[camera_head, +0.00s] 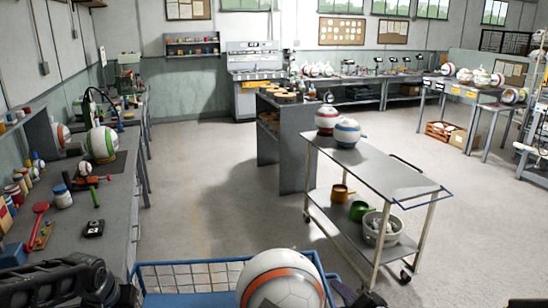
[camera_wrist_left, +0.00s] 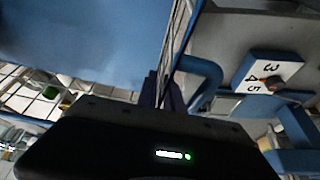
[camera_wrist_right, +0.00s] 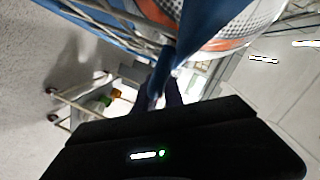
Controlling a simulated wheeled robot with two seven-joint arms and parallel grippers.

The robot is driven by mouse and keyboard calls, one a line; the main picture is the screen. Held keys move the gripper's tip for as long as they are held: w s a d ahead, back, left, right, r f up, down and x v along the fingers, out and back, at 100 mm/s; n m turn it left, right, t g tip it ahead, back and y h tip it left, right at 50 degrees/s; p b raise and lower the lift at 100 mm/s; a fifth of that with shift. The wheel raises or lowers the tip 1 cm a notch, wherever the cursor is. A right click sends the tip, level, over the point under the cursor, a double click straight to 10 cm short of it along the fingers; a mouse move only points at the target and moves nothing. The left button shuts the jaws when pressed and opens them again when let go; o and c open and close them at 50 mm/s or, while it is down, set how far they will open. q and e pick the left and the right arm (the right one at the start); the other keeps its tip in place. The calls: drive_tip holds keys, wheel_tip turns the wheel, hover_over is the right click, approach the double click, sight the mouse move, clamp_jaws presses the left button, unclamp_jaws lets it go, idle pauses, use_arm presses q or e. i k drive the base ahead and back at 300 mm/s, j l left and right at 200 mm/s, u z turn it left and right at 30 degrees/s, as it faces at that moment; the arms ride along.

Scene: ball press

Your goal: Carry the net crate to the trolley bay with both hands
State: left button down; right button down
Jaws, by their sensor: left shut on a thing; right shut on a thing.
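The net crate (camera_head: 212,262) has a blue rim and wire mesh sides. It is at the bottom of the head view, cut off by the lower edge. A white ball with an orange band (camera_head: 280,283) sits in it. My left gripper (camera_head: 130,294) is at its left side, and in the left wrist view (camera_wrist_left: 166,92) its fingers are shut on the crate's edge. My right gripper (camera_head: 367,298) is at its right side, and in the right wrist view (camera_wrist_right: 165,97) its fingers are shut on the blue rim (camera_wrist_right: 188,42). The crate's base is hidden.
A grey trolley (camera_head: 400,178) stands ahead to the right, with two balls (camera_head: 337,124) on top and pots and a bucket (camera_head: 383,229) below. A bench (camera_head: 95,210) with tools lines the left wall. A grey table (camera_head: 285,150) stands behind the trolley. Floor (camera_head: 205,190) between bench and trolley is clear.

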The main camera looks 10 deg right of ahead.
sight(386, 172)
drive_tip(key=z, duration=0.95)
drive_tip(key=i+z, duration=0.1)
drive_tip(key=z, duration=1.3)
drive_tip(key=i+z, duration=0.1)
drive_tip(key=z, duration=1.35)
drive_tip(key=j, duration=0.8)
drive_tip(key=j+u, duration=0.5)
drive_tip(key=j, duration=0.95)
drive_tip(key=j+u, duration=0.15)
drive_tip(key=j, duration=0.85)
drive_tip(key=i+j+u, duration=0.15)
drive_tip(key=j, duration=0.8)
drive_tip(key=j+z, duration=0.1)
drive_tip(key=j, duration=0.35)
drive_tip(key=k+j+z, duration=0.15)
drive_tip(key=j, duration=0.3)
drive_tip(key=j+z, duration=0.1)
drive_tip(key=j, duration=0.3)
drive_tip(key=k+j+z, duration=0.15)
drive_tip(key=j, duration=0.3)
drive_tip(key=i+j+u, duration=0.15)
drive_tip(key=j, duration=0.6)
drive_tip(key=k, duration=0.05)
